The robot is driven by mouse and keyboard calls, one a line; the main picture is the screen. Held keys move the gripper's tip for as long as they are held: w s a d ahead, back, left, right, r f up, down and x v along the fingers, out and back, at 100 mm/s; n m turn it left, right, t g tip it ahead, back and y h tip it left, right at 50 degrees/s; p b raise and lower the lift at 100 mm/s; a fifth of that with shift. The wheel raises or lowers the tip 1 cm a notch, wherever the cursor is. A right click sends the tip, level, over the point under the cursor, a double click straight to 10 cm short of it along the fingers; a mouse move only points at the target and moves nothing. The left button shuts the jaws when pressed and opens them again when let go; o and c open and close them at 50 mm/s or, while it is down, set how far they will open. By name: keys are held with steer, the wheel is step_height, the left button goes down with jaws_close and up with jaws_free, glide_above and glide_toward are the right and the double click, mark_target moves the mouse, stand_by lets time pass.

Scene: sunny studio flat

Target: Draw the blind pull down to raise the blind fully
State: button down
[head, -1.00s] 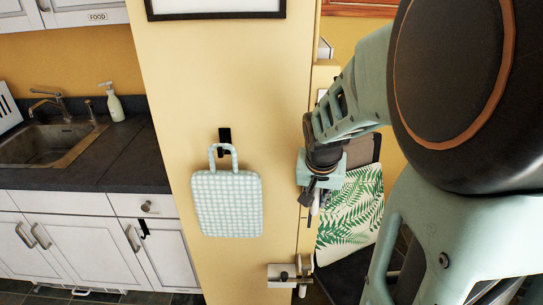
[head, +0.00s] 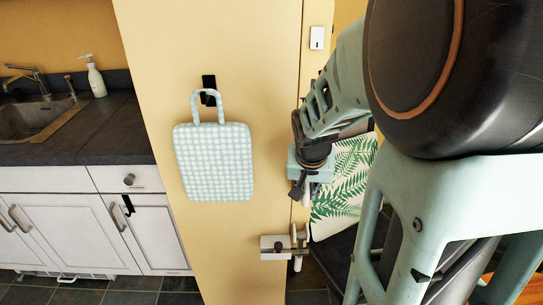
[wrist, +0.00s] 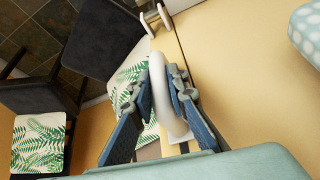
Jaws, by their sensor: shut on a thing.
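My gripper (head: 303,192) is beside the right edge of the yellow wall panel, in the middle of the head view. In the wrist view its two blue-grey fingers (wrist: 163,95) are closed around a white, curved, ring-like blind pull (wrist: 173,110). In the head view the pull is mostly hidden by my gripper; a small pale part (head: 307,192) shows at the fingers. The blind itself is not in view.
A white wall cleat (head: 275,247) is just below my gripper, also seen in the wrist view (wrist: 152,18). Chairs with fern-patterned cushions (head: 345,180) stand behind. Sink and cabinets are far left.

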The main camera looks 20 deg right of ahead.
steer(key=shift+s+f, duration=0.2)
steer(key=shift+f, duration=0.1)
steer(key=c, duration=2.2)
jaws_free()
steer(key=o, duration=0.3)
steer(key=shift+w, duration=0.2)
steer(key=shift+r, duration=0.15)
